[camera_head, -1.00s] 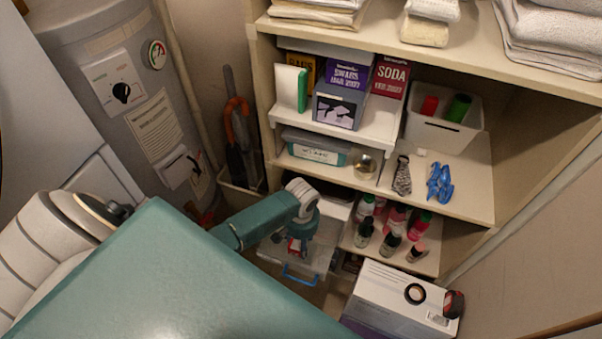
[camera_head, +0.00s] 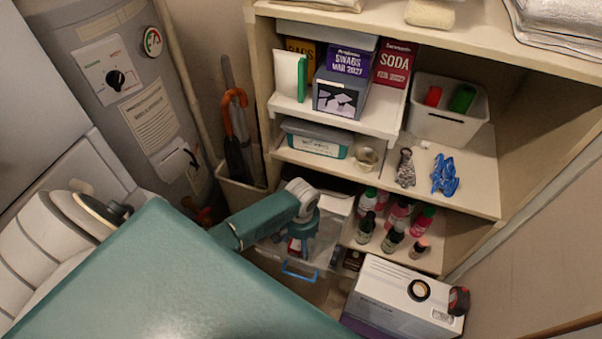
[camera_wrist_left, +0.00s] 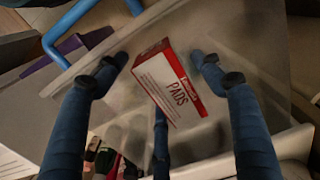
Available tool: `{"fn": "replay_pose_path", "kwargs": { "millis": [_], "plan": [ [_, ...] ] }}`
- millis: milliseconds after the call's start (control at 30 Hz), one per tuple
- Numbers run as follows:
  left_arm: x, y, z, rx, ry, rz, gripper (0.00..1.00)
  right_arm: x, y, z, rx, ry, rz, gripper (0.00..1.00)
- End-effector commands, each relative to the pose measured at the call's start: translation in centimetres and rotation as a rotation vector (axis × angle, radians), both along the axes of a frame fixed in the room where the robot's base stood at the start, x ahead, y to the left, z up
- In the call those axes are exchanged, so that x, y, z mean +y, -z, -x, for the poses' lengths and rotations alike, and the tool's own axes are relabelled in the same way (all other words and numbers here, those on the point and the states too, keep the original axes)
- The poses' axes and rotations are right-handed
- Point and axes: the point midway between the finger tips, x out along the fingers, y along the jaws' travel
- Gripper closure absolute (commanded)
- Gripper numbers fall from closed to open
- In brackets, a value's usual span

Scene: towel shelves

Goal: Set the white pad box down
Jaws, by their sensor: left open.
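The white pad box (camera_wrist_left: 172,84), white with red edges and the word PADS, shows between my left gripper's fingers in the left wrist view. In the head view only a small red and white bit of it (camera_head: 294,246) shows under the gripper. My left gripper (camera_head: 300,234) points down over a clear plastic bin (camera_head: 318,252) with a blue handle. Its dark blue fingers are spread, with gaps beside the box. The box appears to be inside the bin, tilted in the wrist picture; its underside is hidden. My right gripper is not in view.
Shelves with a swabs box (camera_head: 342,92), a soda box (camera_head: 394,63) and a white basket (camera_head: 446,112) stand behind. Several small bottles (camera_head: 396,226) stand right of the bin. A large white box (camera_head: 398,296) is at the front right. An umbrella stand (camera_head: 240,190) is left.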

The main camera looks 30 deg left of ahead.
Motion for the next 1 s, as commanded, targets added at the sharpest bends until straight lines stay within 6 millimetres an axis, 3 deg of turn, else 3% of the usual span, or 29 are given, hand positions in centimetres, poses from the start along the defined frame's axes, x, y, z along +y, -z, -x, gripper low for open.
{"fn": "replay_pose_path", "kwargs": {
  "millis": [233, 700, 1000],
  "plan": [
    [0.0, -1.8, -0.1, -0.003, 0.001, 0.001, 0.32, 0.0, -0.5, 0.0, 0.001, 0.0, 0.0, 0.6],
    [-0.1, -10.9, -0.1, -0.002, 0.001, 0.001, 0.32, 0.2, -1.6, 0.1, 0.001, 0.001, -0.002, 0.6],
    [-0.1, -12.4, 0.0, 0.001, 0.0, 0.0, 0.32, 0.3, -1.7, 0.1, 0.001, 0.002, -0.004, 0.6]
  ]
}}
